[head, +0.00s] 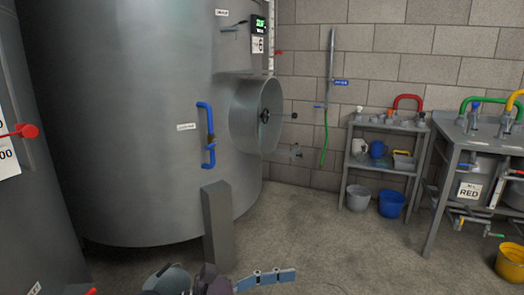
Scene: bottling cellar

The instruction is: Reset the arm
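Part of one of my arms shows at the bottom edge, left of centre, with dark rounded joints. A flat blue-grey piece, which looks like part of my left gripper (266,278), reaches right from it over the floor. The frame's lower edge cuts off the rest, so I cannot tell whether it is open or shut. Nothing is seen held in it. My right gripper is not in view.
A large steel tank (130,120) with a blue handle (206,135) fills the left. A grey post (217,222) stands before it. A shelf (385,168), blue bucket (391,204), steel bench (478,140) and yellow bucket (510,262) are right. The middle floor is clear.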

